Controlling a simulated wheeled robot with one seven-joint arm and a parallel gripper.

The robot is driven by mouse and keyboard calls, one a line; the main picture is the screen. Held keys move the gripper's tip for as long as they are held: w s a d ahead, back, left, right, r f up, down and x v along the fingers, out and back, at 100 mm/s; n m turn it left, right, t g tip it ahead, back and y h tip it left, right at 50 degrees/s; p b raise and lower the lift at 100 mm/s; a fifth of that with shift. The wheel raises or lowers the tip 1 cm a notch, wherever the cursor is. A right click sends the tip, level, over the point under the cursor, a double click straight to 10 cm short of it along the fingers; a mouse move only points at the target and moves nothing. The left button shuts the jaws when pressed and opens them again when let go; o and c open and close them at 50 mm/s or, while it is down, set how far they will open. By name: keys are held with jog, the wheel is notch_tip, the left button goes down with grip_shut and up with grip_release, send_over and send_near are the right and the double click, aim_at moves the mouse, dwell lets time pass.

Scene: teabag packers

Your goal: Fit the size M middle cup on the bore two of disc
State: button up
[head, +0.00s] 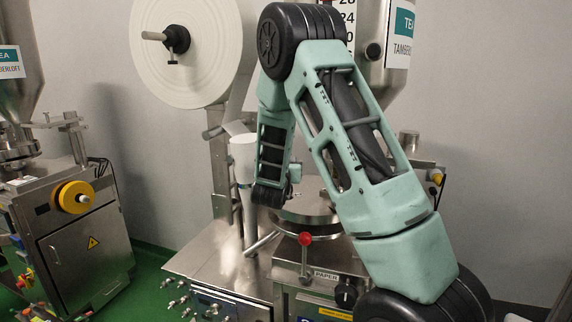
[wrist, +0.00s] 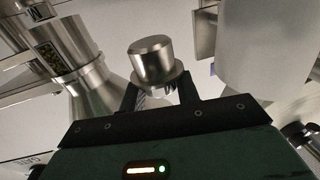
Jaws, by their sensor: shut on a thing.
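A steel cup (wrist: 151,60) with a wider rim at its lower end in the picture sits between the fingers of my gripper (wrist: 160,92) in the wrist view. The gripper is shut on it. No size mark can be read on the cup. In the head view my arm hides most of the gripper and the cup cannot be made out. The round steel disc (head: 300,214) lies on the machine top, just below my wrist, partly hidden by my arm. Its bores cannot be told apart here.
A white paper reel (head: 190,85) hangs behind at the left. A pale funnel and tube (head: 243,160) stands close left of my wrist. A red-knobbed lever (head: 305,240) rises in front of the disc. A steel hopper (head: 375,75) is behind my arm. A second machine (head: 75,225) stands left.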

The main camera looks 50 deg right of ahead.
jog(key=shift+f+b, duration=2.55)
jog(key=shift+f, duration=0.35)
jog(key=shift+b, duration=0.7)
jog(key=shift+f+b, duration=1.75)
jog(key=o, duration=1.1)
jog(key=b+v, duration=0.5)
jog(key=v, duration=1.2)
jog(key=shift+a, duration=0.2)
jog(key=shift+f, duration=0.1)
